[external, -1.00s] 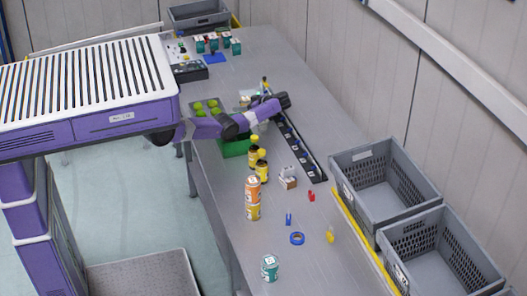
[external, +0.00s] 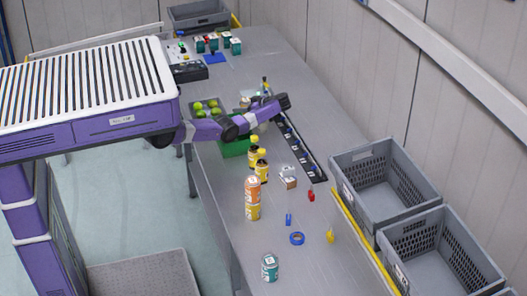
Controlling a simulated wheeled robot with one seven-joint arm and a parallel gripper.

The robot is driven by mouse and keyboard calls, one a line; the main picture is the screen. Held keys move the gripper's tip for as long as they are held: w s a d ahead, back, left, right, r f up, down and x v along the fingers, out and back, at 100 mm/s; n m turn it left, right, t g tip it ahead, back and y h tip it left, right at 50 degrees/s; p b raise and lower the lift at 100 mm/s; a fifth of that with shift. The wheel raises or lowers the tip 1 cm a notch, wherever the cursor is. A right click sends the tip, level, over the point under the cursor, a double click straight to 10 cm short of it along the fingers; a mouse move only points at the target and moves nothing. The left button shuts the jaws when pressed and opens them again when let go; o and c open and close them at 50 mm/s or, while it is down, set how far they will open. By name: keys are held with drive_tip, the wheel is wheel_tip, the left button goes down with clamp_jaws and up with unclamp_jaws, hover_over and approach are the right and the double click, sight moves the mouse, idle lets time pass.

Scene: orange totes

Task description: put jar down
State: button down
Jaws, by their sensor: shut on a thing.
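The dark end of my arm with my gripper (external: 283,101) is over the middle of the table, near the long black rail. The fingers are too small and too hidden by the arm to make out. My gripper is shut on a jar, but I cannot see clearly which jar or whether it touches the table. Yellow-lidded jars (external: 262,172) stand upright in front of my arm. An orange jar (external: 252,188) sits on a yellow one, closer to the camera. A teal and white jar (external: 269,268) stands alone near the front.
A black rail (external: 303,158) runs along the table. Grey crates (external: 385,190) line the right edge. Blue tape (external: 297,238) and small items lie in front. The table's front right has free room.

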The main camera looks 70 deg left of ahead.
drive_tip(key=shift+s+f, duration=0.1)
drive_tip(key=shift+f, duration=0.25)
